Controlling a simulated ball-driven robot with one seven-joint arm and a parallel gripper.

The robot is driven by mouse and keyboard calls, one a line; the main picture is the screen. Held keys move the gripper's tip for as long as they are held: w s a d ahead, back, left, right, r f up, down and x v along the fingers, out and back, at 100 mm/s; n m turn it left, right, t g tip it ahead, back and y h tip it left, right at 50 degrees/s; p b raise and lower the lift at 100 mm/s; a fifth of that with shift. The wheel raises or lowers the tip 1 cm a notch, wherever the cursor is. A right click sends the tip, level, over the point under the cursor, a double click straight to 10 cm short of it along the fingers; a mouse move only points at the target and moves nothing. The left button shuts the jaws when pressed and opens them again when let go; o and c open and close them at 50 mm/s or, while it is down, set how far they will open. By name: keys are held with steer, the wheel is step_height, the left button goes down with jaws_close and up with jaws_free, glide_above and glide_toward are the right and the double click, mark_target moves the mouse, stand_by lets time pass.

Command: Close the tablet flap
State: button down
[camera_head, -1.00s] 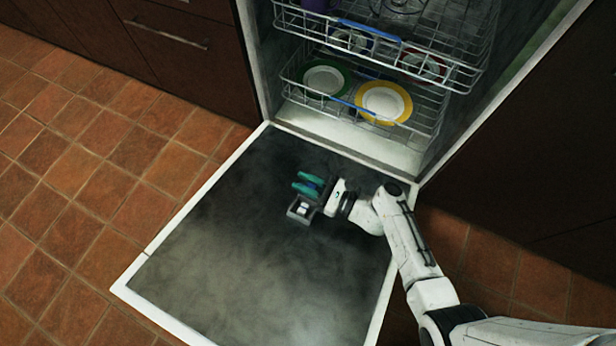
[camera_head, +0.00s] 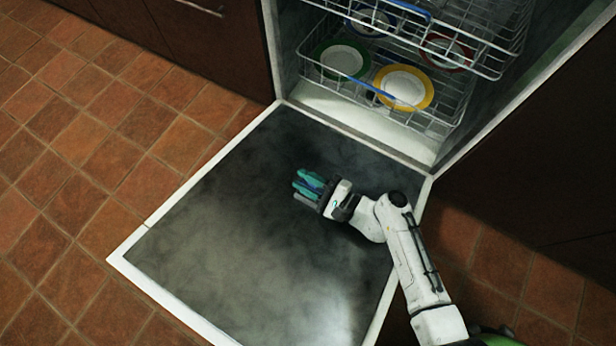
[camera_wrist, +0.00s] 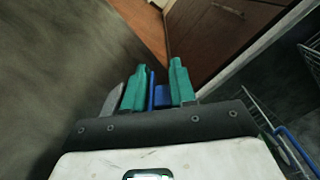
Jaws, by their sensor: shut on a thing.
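My gripper (camera_head: 308,184) has teal fingers and is low over the dark inner face of the open dishwasher door. In the wrist view my gripper (camera_wrist: 158,92) is shut on a small blue piece (camera_wrist: 162,97). I cannot tell for sure whether this blue piece is the tablet flap. A pale grey edge (camera_wrist: 112,101) shows just left of the left finger; I cannot tell what it belongs to. The tablet compartment is not visible in the head view now, and my gripper covers the area around it.
The door (camera_head: 225,255) lies open and flat, its surface clear around my gripper. Behind it are the racks (camera_head: 440,110) with a green-rimmed plate (camera_head: 343,60), a yellow-rimmed plate (camera_head: 405,87) and a red-rimmed dish (camera_head: 447,50). Dark cabinets flank the dishwasher.

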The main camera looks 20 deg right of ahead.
steer(key=shift+s+a+f+n, duration=0.1)
steer(key=shift+s+f+n, duration=0.1)
steer(key=shift+n, duration=0.1)
stand_by(0.4)
steer(key=c, duration=1.1)
jaws_free()
steer(key=shift+w, duration=0.1)
